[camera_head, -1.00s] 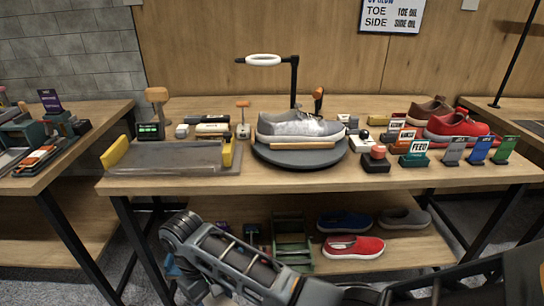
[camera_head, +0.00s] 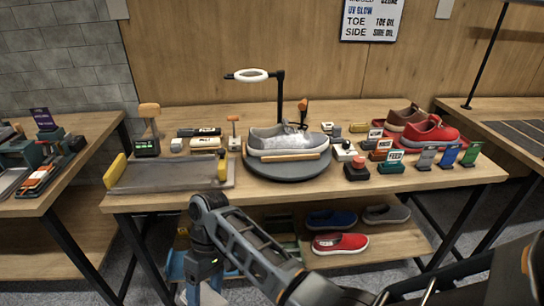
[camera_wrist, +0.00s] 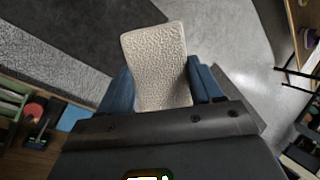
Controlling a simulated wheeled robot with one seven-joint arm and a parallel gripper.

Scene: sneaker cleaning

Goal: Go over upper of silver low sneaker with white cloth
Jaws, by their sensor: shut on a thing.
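The silver low sneaker (camera_head: 282,138) stands side-on on a dark round turntable (camera_head: 287,172) at the middle of the workbench. A light wooden strip (camera_head: 290,157) lies along its near side. My gripper (camera_wrist: 162,85) shows in the wrist view, its two blue fingers shut on the textured white cloth (camera_wrist: 157,62). The cloth sticks out beyond the fingers, over the grey floor. In the head view my arm hangs in front of the bench's near edge. The gripper there is low at the bottom left and only partly visible, well apart from the sneaker.
A ring lamp (camera_head: 252,75) on a post stands behind the turntable. A shallow grey tray (camera_head: 168,172) is at left. Red sneakers (camera_head: 430,133), small signs and a red-button box (camera_head: 357,168) are at right. A lower shelf (camera_head: 400,246) holds more shoes.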

